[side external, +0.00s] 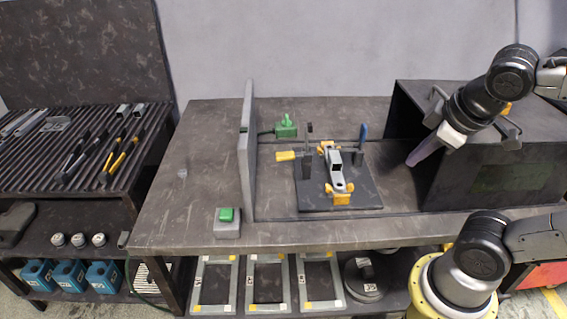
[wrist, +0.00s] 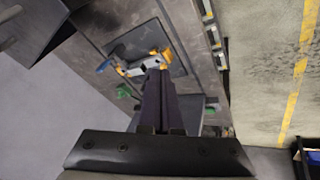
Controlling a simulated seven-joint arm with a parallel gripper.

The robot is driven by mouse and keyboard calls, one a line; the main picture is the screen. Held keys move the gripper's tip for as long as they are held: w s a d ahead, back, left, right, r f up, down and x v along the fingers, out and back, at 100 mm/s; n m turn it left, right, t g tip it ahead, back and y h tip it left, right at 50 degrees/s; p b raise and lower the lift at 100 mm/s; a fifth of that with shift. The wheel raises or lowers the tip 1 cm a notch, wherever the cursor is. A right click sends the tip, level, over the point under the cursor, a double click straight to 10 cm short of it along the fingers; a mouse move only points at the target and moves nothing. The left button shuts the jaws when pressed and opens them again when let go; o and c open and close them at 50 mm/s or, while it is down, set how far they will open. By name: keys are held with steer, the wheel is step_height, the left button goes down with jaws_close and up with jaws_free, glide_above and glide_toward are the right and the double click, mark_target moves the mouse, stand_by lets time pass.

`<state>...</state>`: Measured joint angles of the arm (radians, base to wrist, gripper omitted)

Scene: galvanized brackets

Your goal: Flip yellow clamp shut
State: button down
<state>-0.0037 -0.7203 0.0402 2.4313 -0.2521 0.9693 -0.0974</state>
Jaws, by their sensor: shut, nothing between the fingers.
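The yellow clamp's handle (side external: 286,156) sticks out flat to the left from a dark upright post, past the left edge of a black fixture plate (side external: 364,200). A grey bracket (side external: 335,178) with yellow-orange ends lies on the plate. It also shows in the wrist view (wrist: 147,65). A blue handle (side external: 361,136) stands upright on the plate's right side; it also shows in the wrist view (wrist: 104,66). My gripper (side external: 411,162) is shut and empty, in the air right of the fixture and apart from it. In the wrist view, its fingers may hide the yellow handle.
A grey upright panel (side external: 246,150) stands left of the fixture, with a green device (side external: 286,125) behind. A green button box (side external: 227,222) sits at the table's front. A large dark box (side external: 490,160) stands at the right, under my arm. Air above the fixture looks clear.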

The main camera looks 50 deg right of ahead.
steer(key=w+d+f+n+g+h, duration=0.1)
steer(key=w+d+n+h, duration=0.25)
steer(key=w+n, duration=0.35)
steer(key=w+d+f+n+h, duration=0.15)
steer(key=w+n+h, duration=0.35)
steer(key=w, duration=0.5)
steer(key=w+a+f+n+t, duration=0.2)
steer(key=w+a+f+n, duration=0.1)
steer(key=a+f+n, duration=0.1)
steer(key=w+a+f+n+t, duration=0.1)
steer(key=w+a+f+n, duration=0.2)
steer(key=a+f+n, duration=0.1)
steer(key=w+a+f+n+t, duration=0.2)
steer(key=w+a+f+n, duration=0.1)
steer(key=a+f, duration=0.1)
steer(key=shift+w+f+n+t, duration=0.2)
steer(key=shift+f+n+t, duration=0.1)
steer(key=shift+f+n, duration=0.15)
steer(key=shift+n+y, duration=0.25)
steer(key=shift+n, duration=0.5)
steer(key=a+f, duration=0.1)
steer(key=f, duration=0.1)
steer(key=s+a+f, duration=0.1)
steer(key=f, duration=0.1)
steer(key=shift+s+a, duration=0.15)
steer(key=shift+a, duration=0.2)
